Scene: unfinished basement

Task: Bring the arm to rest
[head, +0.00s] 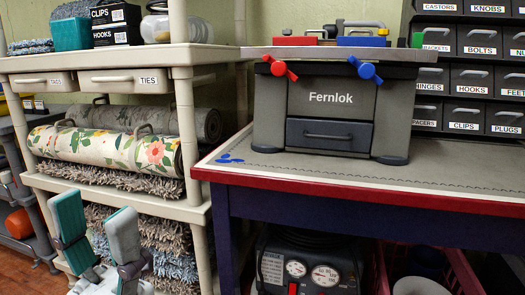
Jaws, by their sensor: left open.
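My left gripper (96,212) is at the lower left, in front of the cream shelf unit. Its two teal-padded fingers point up and stand apart, with nothing held between them. The rolled rugs on the shelf show behind it, and I cannot tell how far behind. The rest of the left arm is below the frame. My right gripper and arm are not in view.
A cream shelf (190,217) holds a floral roll (105,147) and shaggy rugs. Right of it, a red-edged workbench (440,190) carries a grey Fernlok unit (330,120). A gauged machine (300,270) and pink crate (458,268) sit below. Labelled drawers stand behind.

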